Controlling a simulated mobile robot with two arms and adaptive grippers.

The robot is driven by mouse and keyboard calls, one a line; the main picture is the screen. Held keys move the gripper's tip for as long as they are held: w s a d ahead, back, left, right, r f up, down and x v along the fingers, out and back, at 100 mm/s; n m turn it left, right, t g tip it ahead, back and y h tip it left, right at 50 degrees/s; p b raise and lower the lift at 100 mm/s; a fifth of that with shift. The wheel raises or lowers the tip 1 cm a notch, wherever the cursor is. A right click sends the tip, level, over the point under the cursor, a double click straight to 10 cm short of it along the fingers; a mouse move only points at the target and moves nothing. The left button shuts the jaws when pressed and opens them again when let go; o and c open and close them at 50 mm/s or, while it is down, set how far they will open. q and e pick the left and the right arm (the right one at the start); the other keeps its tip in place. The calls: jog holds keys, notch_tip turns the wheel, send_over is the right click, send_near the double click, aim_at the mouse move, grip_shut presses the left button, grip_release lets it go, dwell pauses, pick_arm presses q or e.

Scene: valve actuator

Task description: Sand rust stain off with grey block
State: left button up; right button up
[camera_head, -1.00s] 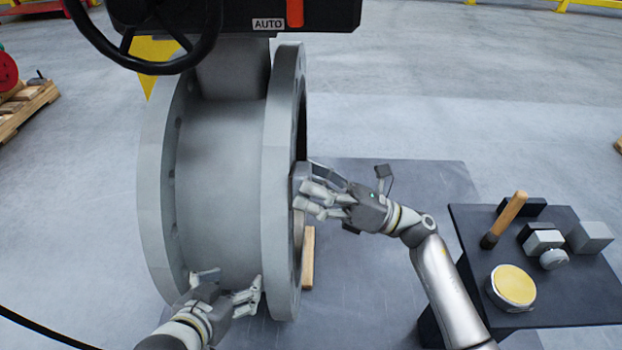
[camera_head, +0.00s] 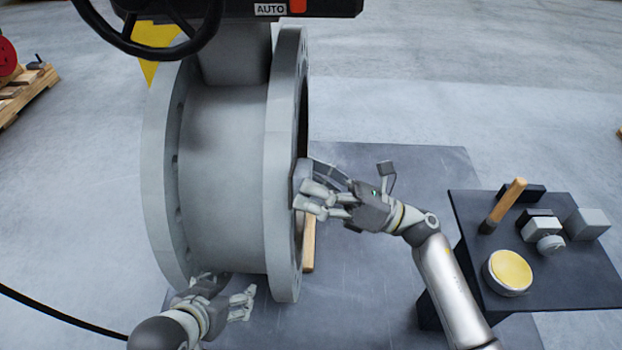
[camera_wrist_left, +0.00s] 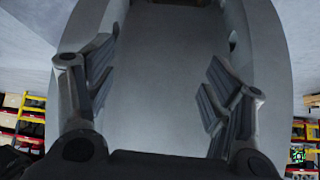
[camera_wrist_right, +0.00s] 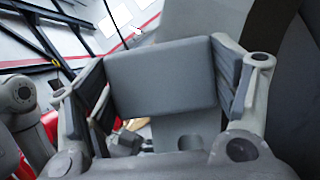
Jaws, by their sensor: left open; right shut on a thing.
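The grey block (camera_wrist_right: 160,77) is held between both fingers of my right gripper (camera_wrist_right: 165,90) in the right wrist view. In the head view my right gripper (camera_head: 312,197) has the block (camera_head: 301,174) at the right flange face of the big grey valve body (camera_head: 225,150); whether it touches the face I cannot tell. My left gripper (camera_head: 232,290) is open and empty at the lower front of the valve. In the left wrist view its fingers (camera_wrist_left: 155,95) stand apart before the grey valve body (camera_wrist_left: 165,60). No rust stain shows; the flange face is mostly turned away.
A dark side table (camera_head: 575,280) at right carries a wooden-handled brush (camera_head: 507,203), a round yellow-topped tin (camera_head: 510,271) and several blocks. A handwheel (camera_head: 150,30) and an AUTO-labelled actuator (camera_head: 330,8) overhang the valve. A wooden piece (camera_head: 309,245) lies beside the flange.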

aim_at(241, 232)
pick_arm(q)
jog(key=shift+w+d+r+t+h+b, duration=0.15)
jog(key=shift+w+d+r+t+b, duration=0.15)
jog(key=shift+w+r+t, duration=0.35)
jog(key=shift+w+d+r+t+h+b, duration=0.15)
jog(key=shift+w+d+r+t+h, duration=0.2)
jog(key=shift+w+r, duration=0.45)
jog(key=shift+w+d+r+t+b, duration=0.25)
jog(key=shift+w+r+t, duration=0.35)
jog(key=shift+w, duration=0.25)
jog(key=shift+w+d+r+t, duration=0.2)
jog(key=shift+w+r+t, duration=0.15)
jog(key=shift+w, duration=0.1)
pick_arm(e)
jog(key=d, duration=0.6)
jog(key=shift+d, duration=0.1)
pick_arm(q)
jog(key=r+t, duration=0.1)
jog(key=w+r+t+b, duration=0.1)
jog(key=r, duration=0.1)
jog(key=w+r+t+h, duration=0.1)
jog(key=shift+w+d+r, duration=0.15)
jog(key=shift+d+r, duration=0.2)
jog(key=shift+d, duration=0.05)
jog(key=shift+w+d+r+t+b, duration=0.1)
jog(key=shift+w+r+t+b, duration=0.05)
jog(key=shift+r+t+b, duration=0.25)
pick_arm(e)
jog(key=shift+s+d, duration=0.15)
jog(key=shift+d, duration=1.1)
